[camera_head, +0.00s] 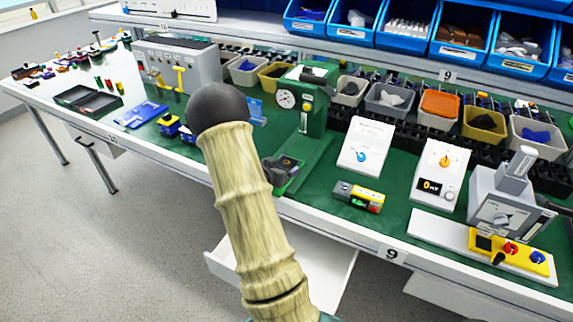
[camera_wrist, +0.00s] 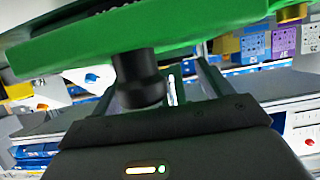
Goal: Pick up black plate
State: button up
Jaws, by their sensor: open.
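My arm reaches up from the bottom of the head view and ends there in a black rounded joint; my gripper is not visible in that view. In the wrist view my open gripper (camera_wrist: 180,88) points away from the camera, its fingers partly hidden. A large green part with a black cylinder (camera_wrist: 138,80) hangs close in front of it. I see no clearly identifiable black plate. A dark piece (camera_head: 287,167) sits at the foot of the green press (camera_head: 313,118), and a shallow dark tray (camera_head: 88,100) lies far left. I cannot tell whether either is the plate.
The green-topped bench (camera_head: 325,205) is crowded. A white panel with a blue knob (camera_head: 366,146), a voltage meter (camera_head: 437,170) and a yellow switch board (camera_head: 507,250) stand right of the press. Blue bins (camera_head: 405,30) line the shelf. An open drawer (camera_head: 325,265) juts out below.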

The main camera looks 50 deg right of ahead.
aim_at(284, 165)
jog(key=x, duration=0.2)
jog(key=shift+w+d+f, duration=0.1)
jog(key=shift+w+d, duration=0.05)
jog(key=shift+d, duration=0.15)
jog(key=shift+w+a, duration=0.1)
jog(key=shift+c, duration=0.5)
jog(key=c, duration=0.3)
jog(key=shift+s+d, duration=0.25)
jog(key=c, duration=0.7)
jog(key=shift+w+a, duration=0.2)
jog(key=shift+a, duration=0.05)
notch_tip(284, 165, up, 10)
jog(key=shift+d+r+p, duration=0.1)
jog(key=shift+p, duration=0.45)
